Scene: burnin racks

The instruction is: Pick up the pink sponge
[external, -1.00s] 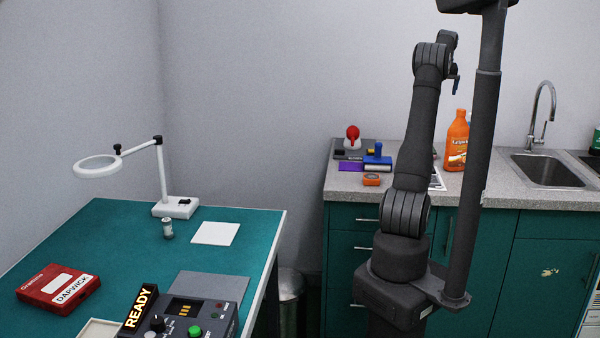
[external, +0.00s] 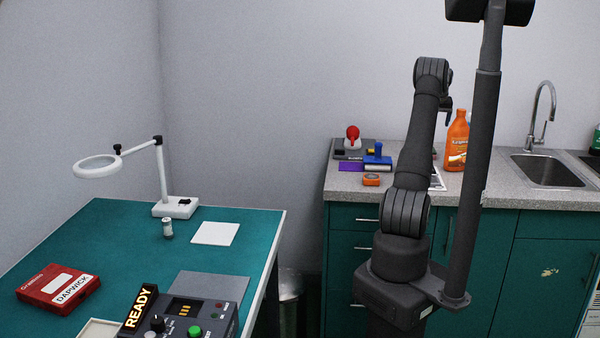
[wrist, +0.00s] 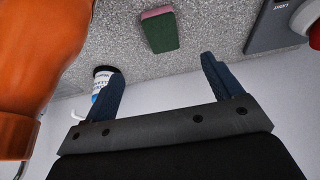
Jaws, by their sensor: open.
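The pink sponge (wrist: 160,30) shows at the top middle of the wrist view, with a pink strip and a larger dark green face. It rests on the speckled grey counter. My gripper (wrist: 161,68) is open and empty, with its two blue-grey fingers spread apart. The sponge appears beyond the fingertips, between their lines, and neither finger touches it. In the external view I cannot make out the sponge, as my arm covers part of the counter. My gripper is mostly hidden behind the arm there.
A large orange bottle (wrist: 40,60) stands close on the left in the wrist view, and beside the sink in the external view (external: 457,142). A small black-and-white item (wrist: 101,82) is near the left finger. A grey box (wrist: 280,22) with a red knob lies at the upper right.

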